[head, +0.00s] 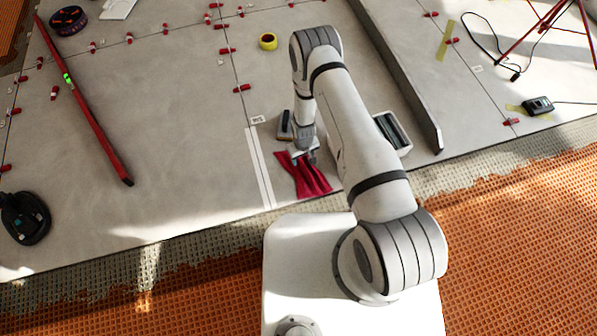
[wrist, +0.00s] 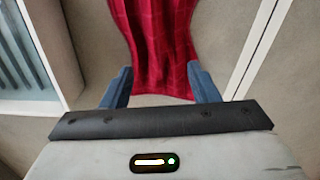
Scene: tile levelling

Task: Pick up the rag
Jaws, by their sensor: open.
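The rag (head: 303,178) is a crumpled dark red cloth lying on the grey tiles just in front of my base. In the wrist view the rag (wrist: 155,45) shows a faint checked pattern and runs up out of the top of the picture. My gripper (head: 303,158) is over the far end of the rag in the head view. In the wrist view my gripper (wrist: 161,88) has its two blue fingers apart, one on each side of the rag's near end. I cannot tell whether the fingers touch the cloth.
A small grey tool (head: 285,125) lies just beyond my gripper. A white bin (head: 393,133) with dark slats stands to the right, partly behind my arm.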

